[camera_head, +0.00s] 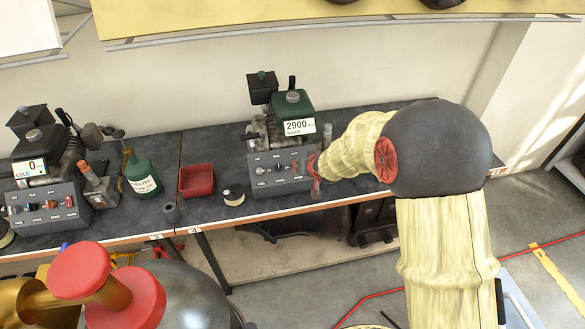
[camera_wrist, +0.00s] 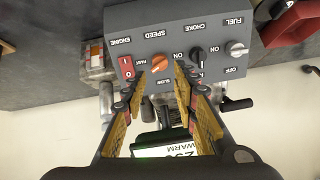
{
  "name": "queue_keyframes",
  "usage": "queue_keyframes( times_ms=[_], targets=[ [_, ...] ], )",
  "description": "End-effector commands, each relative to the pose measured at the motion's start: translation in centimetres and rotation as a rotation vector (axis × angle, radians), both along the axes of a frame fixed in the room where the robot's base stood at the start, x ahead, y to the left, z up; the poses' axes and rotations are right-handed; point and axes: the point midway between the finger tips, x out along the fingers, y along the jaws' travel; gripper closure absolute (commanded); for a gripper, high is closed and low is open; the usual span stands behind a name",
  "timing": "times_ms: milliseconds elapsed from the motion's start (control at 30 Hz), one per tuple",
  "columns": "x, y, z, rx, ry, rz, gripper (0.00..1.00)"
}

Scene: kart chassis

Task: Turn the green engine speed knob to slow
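The green engine (camera_head: 293,105) stands on the bench with a display reading 2900 and WARM. Its grey control box (camera_head: 282,180) is in front of it. In the wrist view the box (camera_wrist: 215,20) appears upside down, with fuel, choke, speed and engine labels. The speed knob (camera_wrist: 160,63) is orange, between FAST and SLOW marks; its exact pointing is hard to tell. My gripper (camera_wrist: 155,77) is open, its fingertips apart near the knob, which shows between them. In the head view my gripper (camera_head: 314,174) is at the box's right end, partly hidden by my arm.
A red engine switch (camera_wrist: 126,67) is beside the left finger, and the choke knob (camera_wrist: 196,53) is beside the right one. A red tray (camera_head: 197,181), a green bottle (camera_head: 141,174) and a second engine's control box (camera_head: 45,210) stand to the left.

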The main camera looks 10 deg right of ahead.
Motion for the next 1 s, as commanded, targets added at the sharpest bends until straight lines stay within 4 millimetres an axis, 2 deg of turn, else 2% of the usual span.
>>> queue_keyframes(
  times_ms=[400, 600, 867, 1000],
  targets=[
    [4.0, 0.3, -4.5, 0.0, 0.004, -0.002, 0.71],
    [5.1, 0.4, -5.3, -0.001, 0.003, -0.001, 0.71],
    [5.2, 0.4, -5.3, -0.001, 0.003, -0.001, 0.71],
    [5.2, 0.4, -5.3, -0.001, 0.003, -0.001, 0.78]
  ],
)
